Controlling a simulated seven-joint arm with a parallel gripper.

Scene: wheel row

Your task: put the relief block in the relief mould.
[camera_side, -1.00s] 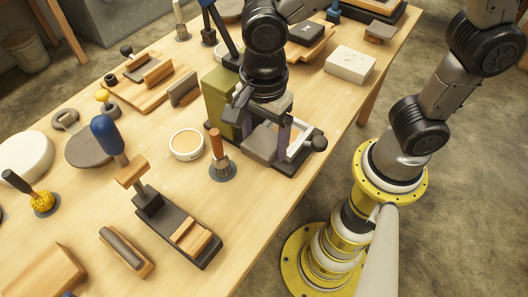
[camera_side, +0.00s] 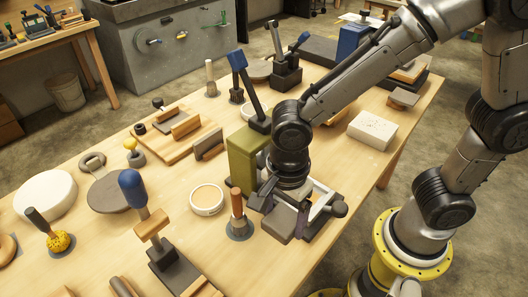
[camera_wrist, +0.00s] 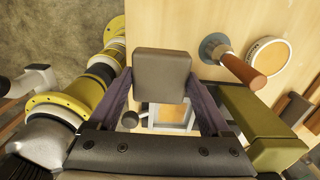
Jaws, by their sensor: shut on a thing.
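My gripper (camera_side: 286,212) is shut on a plain grey block, taken to be the relief block (camera_side: 279,224). In the wrist view the same block (camera_wrist: 162,75) sits between the two purple-grey fingertips. Its underside is hidden, so no relief shows. A pale frame with a tan floor (camera_wrist: 170,113), which looks like the relief mould, lies beyond the block between the fingers. In the side view this frame is partly hidden by my gripper, and the block is at its near left side. I cannot tell whether block and frame touch.
An olive post (camera_side: 243,160) with a blue lever stands close beside my gripper. A round dark knob (camera_side: 340,209) is at the frame's right. A wooden-handled brush (camera_side: 238,212) and a round dish (camera_side: 207,199) stand just left. Bare tabletop lies in front.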

